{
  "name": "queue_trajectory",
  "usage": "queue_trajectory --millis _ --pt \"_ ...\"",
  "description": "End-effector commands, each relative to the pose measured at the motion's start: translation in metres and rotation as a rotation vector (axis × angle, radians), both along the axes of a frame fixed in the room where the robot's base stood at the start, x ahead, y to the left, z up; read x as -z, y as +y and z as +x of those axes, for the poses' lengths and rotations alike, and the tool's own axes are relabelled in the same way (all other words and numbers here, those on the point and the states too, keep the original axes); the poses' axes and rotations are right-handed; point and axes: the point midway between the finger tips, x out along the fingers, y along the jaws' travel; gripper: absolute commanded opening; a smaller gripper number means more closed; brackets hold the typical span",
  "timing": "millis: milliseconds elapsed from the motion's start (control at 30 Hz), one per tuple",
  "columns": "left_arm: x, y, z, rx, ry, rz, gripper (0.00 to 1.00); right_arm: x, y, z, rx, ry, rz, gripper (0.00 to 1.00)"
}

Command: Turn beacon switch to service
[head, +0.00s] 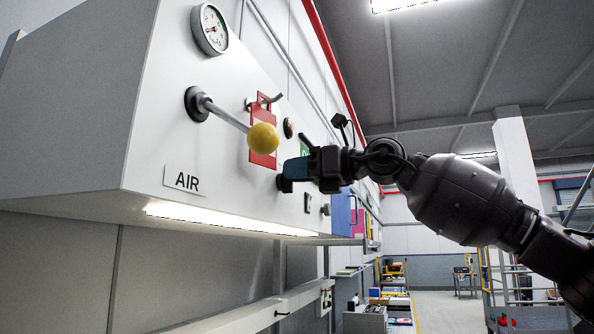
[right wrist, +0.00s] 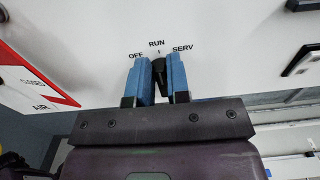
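The beacon switch is a small black knob (right wrist: 159,72) on the white panel, with the labels OFF, RUN and SERV (right wrist: 182,48) above it. The knob points up, about toward RUN. My right gripper (right wrist: 160,80) has its blue fingers on both sides of the knob, close together, and looks shut on it. In the head view my right gripper (head: 287,172) reaches the panel from the right, and its fingers hide the switch there. My left gripper is in neither view.
A lever with a yellow ball (head: 263,138) sticks out of the white cabinet (head: 90,110), left of my right gripper. A red tag (head: 262,157) hangs behind it. A gauge (head: 210,29) sits above. Another black knob (head: 307,202) is below right. The aisle (head: 445,310) is open.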

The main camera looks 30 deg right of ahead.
Motion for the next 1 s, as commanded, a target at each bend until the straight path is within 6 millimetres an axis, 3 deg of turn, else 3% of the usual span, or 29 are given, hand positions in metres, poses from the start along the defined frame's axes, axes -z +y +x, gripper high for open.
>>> queue_trajectory --millis 33,100,567,1000 --pt "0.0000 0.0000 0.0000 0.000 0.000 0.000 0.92 0.0001 -0.0001 -0.0001 0.000 0.000 0.000 0.09" --pt "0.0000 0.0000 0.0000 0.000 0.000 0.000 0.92 0.0001 -0.0001 0.0000 0.000 0.000 0.000 0.00" --pt "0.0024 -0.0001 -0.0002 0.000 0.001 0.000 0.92 0.0015 -0.0014 0.0015 0.000 0.057 0.061 0.00" --pt "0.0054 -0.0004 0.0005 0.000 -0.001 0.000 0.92 0.0032 -0.0062 0.0062 0.000 0.289 0.322 0.00"
